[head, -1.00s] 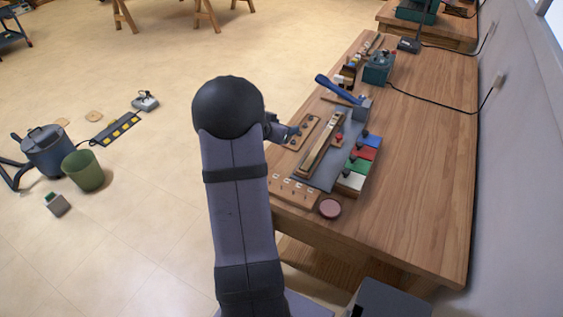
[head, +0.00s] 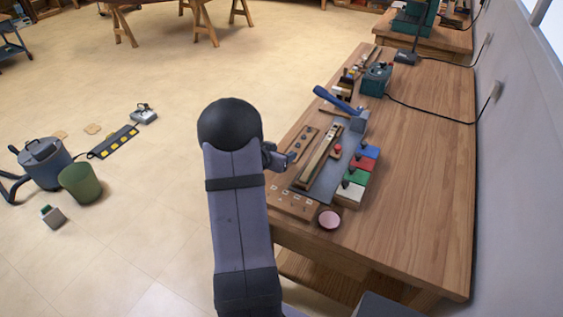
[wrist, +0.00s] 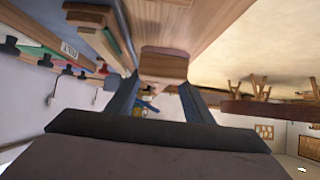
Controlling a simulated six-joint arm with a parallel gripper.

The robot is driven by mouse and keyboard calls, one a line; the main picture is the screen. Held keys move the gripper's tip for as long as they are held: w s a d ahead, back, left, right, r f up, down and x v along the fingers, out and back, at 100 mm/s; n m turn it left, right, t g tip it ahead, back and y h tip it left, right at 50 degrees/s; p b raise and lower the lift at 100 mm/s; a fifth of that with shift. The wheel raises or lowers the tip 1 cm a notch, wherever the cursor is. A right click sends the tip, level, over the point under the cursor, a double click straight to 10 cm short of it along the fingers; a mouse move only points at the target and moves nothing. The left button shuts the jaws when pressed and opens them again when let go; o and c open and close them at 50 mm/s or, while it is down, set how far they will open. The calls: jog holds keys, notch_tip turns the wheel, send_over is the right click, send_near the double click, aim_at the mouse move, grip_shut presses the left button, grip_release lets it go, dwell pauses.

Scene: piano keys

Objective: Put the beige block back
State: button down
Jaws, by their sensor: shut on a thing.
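My gripper (head: 284,157) is at the left edge of the workbench in the head view, beside a wooden strip with dark knobs (head: 301,146). In the wrist view its two dark fingers (wrist: 162,92) are shut on a tan-brown block, the beige block (wrist: 163,66). The block sits between the fingertips. I cannot make it out in the head view. A row of blue, red, green and white blocks (head: 356,178) with dark knobs stands to the right on the bench.
A long wooden piece (head: 317,158) lies on a grey plate (head: 325,183). A blue-handled tool (head: 340,101) is behind it. A wooden strip with marked squares (head: 291,203) and a pink round dish (head: 329,218) are at the front. The bench's right side (head: 425,180) is clear.

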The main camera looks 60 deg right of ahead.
jog(key=shift+f, duration=1.75)
jog(key=shift+f, duration=0.2)
jog(key=c, duration=0.9)
grip_release()
